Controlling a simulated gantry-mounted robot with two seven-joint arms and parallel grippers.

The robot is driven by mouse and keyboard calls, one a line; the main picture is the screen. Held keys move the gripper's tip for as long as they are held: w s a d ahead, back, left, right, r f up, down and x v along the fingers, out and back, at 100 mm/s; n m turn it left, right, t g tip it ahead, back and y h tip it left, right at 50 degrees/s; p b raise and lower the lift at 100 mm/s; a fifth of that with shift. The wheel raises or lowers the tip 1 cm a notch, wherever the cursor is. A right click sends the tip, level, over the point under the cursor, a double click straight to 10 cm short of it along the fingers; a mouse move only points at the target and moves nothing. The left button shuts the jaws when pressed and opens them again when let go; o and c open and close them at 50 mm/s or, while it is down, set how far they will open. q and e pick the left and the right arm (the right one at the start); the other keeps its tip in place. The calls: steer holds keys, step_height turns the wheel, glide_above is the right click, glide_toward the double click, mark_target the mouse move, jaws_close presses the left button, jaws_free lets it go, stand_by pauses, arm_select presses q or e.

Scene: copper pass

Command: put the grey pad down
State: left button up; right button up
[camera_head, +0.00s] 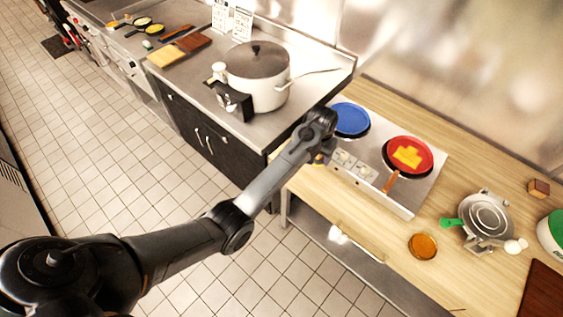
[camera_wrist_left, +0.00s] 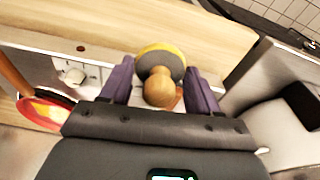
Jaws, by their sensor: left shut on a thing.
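Beyond the knob is a grey disc with a yellow rim, which looks like the grey pad (camera_wrist_left: 150,60). Wood shows beyond it; I cannot tell whether the pad touches it. My right gripper is not in view.
A hob (camera_head: 402,205) on the wooden table holds a blue pan (camera_head: 351,120) and a red pan (camera_head: 419,145) with yellow food. A large lidded pot (camera_head: 268,92) stands on the steel counter. An amber dish (camera_head: 423,246) and a round metal press (camera_head: 487,216) stand at right.

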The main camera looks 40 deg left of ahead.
arm_select(q)
steer(key=shift+s+d+f, duration=0.15)
steer(key=shift+s+f, duration=0.1)
steer(key=shift+f, duration=0.25)
steer(key=shift+s+d+f, duration=0.15)
steer(key=shift+s+f, duration=0.1)
steer(key=shift+f, duration=0.25)
steer(key=a+f+b, duration=0.1)
steer(key=a+f, duration=0.1)
steer(key=a, duration=0.1)
steer(key=a+f+b, duration=0.1)
steer(key=a+f, duration=0.1)
steer(key=a, duration=0.1)
steer(key=w+a+f+b, duration=0.1)
steer(key=a+f, duration=0.2)
steer(key=a, duration=0.1)
steer(key=shift+w+a, duration=0.1)
steer(key=shift+a+b, duration=0.55)
steer(key=shift+b, duration=0.05)
step_height(320, 180, down, 4)
steer(key=b, duration=0.4)
steer(key=shift+f+b, duration=0.1)
steer(key=shift+b, duration=0.25)
